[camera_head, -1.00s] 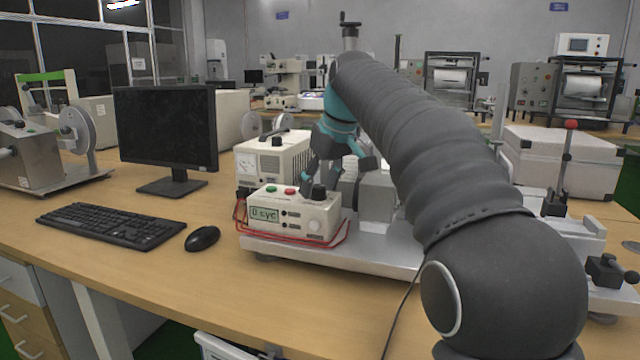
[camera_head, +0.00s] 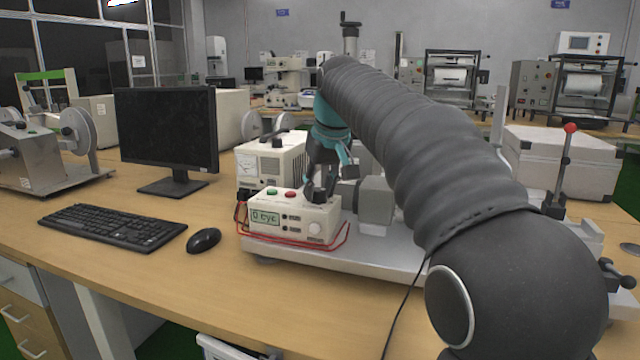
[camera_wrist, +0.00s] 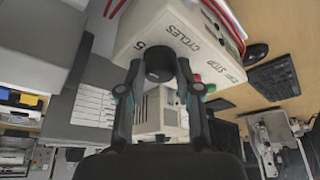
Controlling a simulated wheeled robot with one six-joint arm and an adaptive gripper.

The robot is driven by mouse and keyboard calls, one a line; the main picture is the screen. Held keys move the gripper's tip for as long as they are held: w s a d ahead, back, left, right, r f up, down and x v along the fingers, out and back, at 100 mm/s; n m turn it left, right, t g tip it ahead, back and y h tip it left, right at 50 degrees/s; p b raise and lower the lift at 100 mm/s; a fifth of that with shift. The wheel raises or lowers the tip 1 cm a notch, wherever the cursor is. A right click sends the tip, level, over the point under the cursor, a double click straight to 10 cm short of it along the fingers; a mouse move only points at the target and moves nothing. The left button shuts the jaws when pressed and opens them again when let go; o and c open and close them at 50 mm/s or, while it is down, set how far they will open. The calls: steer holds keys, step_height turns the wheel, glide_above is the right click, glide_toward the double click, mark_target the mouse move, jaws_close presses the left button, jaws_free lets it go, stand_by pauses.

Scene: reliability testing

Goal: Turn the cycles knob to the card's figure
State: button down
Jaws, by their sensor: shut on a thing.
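The cream control box (camera_head: 322,214) stands on the metal bed of a test machine; its display (camera_head: 265,217) appears to read "0 cyc". The black cycles knob (camera_wrist: 160,64) sits on its top, by the printed word "CYCLES" and a figure that looks like 5. My gripper (camera_head: 318,188) points down at the right end of the box top. In the wrist view, the two fingers of my gripper (camera_wrist: 160,75) are shut on the knob's sides. The knob's pointer is hidden. I cannot make out the card in either view.
A green button (camera_head: 272,191) and a red button (camera_head: 290,195) lie left of the knob. Red leads (camera_head: 300,245) run round the box's front. A power supply (camera_head: 265,160) stands close behind. The monitor (camera_head: 166,130), keyboard (camera_head: 112,227) and mouse (camera_head: 203,240) are left.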

steer(key=c, duration=0.8)
jaws_free()
steer(key=v, duration=1.2)
steer(key=shift+f, duration=0.1)
steer(key=shift+s, duration=0.1)
